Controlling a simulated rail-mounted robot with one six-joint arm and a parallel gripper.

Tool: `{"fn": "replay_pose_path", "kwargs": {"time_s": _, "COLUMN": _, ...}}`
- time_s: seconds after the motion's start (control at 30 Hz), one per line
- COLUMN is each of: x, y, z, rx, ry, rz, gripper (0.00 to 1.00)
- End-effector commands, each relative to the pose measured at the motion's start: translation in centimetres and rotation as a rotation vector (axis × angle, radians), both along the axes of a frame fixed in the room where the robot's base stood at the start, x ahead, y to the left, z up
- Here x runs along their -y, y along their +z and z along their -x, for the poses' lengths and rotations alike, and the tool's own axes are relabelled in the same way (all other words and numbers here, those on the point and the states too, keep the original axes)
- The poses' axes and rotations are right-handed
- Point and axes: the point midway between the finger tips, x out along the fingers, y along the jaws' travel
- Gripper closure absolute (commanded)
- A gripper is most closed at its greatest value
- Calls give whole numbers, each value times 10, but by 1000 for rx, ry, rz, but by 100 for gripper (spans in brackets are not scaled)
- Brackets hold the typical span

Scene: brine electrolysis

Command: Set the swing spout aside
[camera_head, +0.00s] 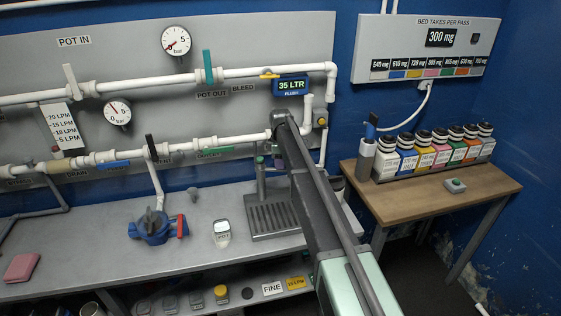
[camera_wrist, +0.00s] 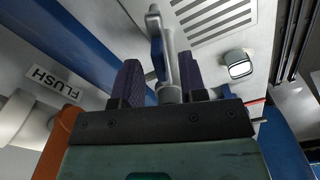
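The swing spout (camera_wrist: 168,52) is a grey metal piece with a rounded tip and a round collar in the wrist view. It lies between the two dark purple fingers of my gripper (camera_wrist: 159,75). The right finger is close beside it; a narrow gap with blue behind it shows at the left finger. The fingers look parted around the spout, though contact on the right is unclear. In the head view my arm reaches to the pipework above the slotted drip tray (camera_head: 272,219) and hides most of the gripper and spout.
White pipes with valves and gauges run along the back panel (camera_head: 250,45). On the steel bench stand a blue pump (camera_head: 153,228), a small display device (camera_head: 222,234) and a pink block (camera_head: 21,267). Several coloured bottles (camera_head: 438,154) stand on the wooden table (camera_head: 440,189) at right.

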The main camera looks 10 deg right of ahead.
Motion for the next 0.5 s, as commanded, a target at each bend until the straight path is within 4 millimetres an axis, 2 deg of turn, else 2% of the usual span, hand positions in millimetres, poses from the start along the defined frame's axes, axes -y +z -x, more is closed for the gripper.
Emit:
{"fn": "replay_pose_path", "kwargs": {"time_s": 0.03, "x": 0, "y": 13, "z": 0, "rx": 0, "ry": 0, "rz": 0, "gripper": 62}}
{"fn": "replay_pose_path", "kwargs": {"time_s": 0.3, "x": 0, "y": 79, "z": 0, "rx": 0, "ry": 0, "rz": 0, "gripper": 62}}
{"fn": "replay_pose_path", "kwargs": {"time_s": 0.4, "x": 0, "y": 98, "z": 0, "rx": 0, "ry": 0, "rz": 0, "gripper": 62}}
{"fn": "replay_pose_path", "kwargs": {"time_s": 0.5, "x": 0, "y": 105, "z": 0, "rx": 0, "ry": 0, "rz": 0, "gripper": 62}}
